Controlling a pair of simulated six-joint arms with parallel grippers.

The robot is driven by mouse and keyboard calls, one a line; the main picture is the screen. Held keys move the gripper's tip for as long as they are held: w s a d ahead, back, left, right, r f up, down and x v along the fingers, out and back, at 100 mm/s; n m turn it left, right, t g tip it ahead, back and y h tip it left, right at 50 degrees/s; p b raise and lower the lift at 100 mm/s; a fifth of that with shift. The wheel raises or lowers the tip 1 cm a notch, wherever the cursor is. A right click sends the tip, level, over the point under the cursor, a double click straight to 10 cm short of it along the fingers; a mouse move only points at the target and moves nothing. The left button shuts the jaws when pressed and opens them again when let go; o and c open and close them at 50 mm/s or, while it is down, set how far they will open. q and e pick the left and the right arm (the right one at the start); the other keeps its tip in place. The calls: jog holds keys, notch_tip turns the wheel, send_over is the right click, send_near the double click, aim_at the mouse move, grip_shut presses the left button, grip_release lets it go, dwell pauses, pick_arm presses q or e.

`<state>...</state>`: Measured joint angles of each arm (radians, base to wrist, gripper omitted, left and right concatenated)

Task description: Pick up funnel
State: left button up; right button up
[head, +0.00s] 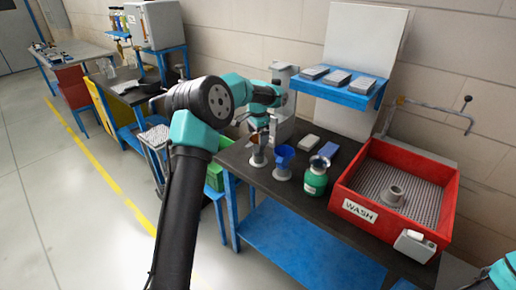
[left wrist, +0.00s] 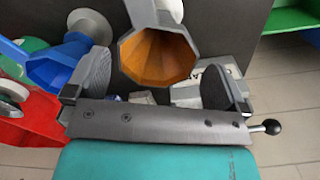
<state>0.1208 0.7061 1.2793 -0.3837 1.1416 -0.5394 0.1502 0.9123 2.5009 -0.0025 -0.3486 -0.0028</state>
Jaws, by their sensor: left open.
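A grey funnel with an orange-brown inside (head: 257,157) stands on the dark bench top in the head view. In the left wrist view the same funnel (left wrist: 157,55) shows its wide mouth between my fingers. A blue funnel (head: 284,155) stands just to its right, and it also shows in the left wrist view (left wrist: 58,66). My left gripper (head: 259,132) is open at the grey funnel, with one finger on each side in the left wrist view (left wrist: 162,80). I cannot tell whether the fingers touch it. My right gripper is out of view; only part of that arm shows.
A green bottle (head: 315,182) stands right of the blue funnel. A red wash bin (head: 365,214) fills the bench's right end. A blue shelf (head: 330,92) with several grey boxes hangs behind. Pale and blue blocks (head: 309,142) lie behind the funnels.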

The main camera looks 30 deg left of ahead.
aim_at(256, 150)
pick_arm(q)
jog(key=shift+f, duration=0.1)
jog(key=shift+s+f, duration=0.1)
jog(key=shift+f, duration=2.45)
jog(key=shift+c, duration=0.2)
jog(key=c, duration=0.7)
jog(key=shift+r, duration=0.1)
